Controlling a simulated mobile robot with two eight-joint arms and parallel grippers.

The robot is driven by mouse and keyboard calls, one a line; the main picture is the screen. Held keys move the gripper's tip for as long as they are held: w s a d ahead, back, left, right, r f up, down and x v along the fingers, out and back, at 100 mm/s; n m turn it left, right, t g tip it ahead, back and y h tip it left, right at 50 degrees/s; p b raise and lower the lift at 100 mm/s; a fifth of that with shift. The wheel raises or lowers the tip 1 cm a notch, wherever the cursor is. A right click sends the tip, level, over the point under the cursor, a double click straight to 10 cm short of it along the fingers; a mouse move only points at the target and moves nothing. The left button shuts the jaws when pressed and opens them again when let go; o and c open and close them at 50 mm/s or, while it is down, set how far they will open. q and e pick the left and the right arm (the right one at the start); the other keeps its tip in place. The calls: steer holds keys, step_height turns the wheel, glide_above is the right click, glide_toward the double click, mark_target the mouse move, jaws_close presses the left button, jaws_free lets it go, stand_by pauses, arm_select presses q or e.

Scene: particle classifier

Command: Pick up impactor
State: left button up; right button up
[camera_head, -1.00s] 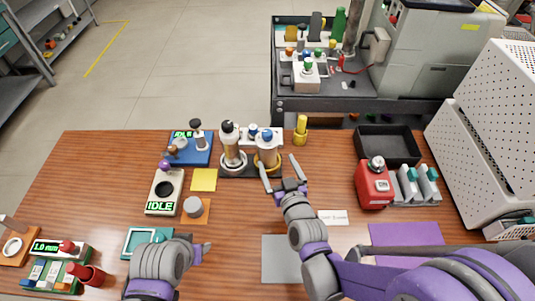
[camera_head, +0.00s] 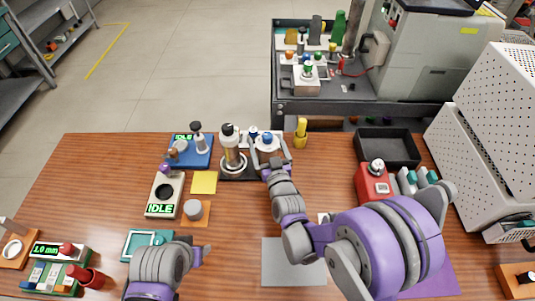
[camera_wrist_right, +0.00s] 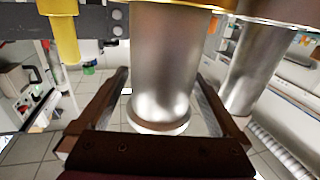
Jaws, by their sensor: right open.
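An upright cylinder with a blue top (camera_head: 267,139), which looks like the impactor, stands in a dark stand (camera_head: 238,176) at the back of the table. My right gripper (camera_head: 269,153) is at this cylinder, its fingers on either side. In the right wrist view the silver body (camera_wrist_right: 165,65) stands between the two open fingers, with visible gaps. A similar dark-topped cylinder (camera_head: 231,149) stands to its left; a second silver cylinder shows in the wrist view (camera_wrist_right: 247,75). My left gripper (camera_head: 202,250) is low at the front left; its jaw opening is unclear.
A yellow cylinder (camera_head: 300,133) stands close to the right of the blue-topped one. A black tray (camera_head: 388,147) and a red device (camera_head: 373,184) are at the right. A white device reading IDLE (camera_head: 164,194) is at the left.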

steer(key=shift+x, duration=0.85)
steer(key=shift+c, duration=0.3)
jaws_close()
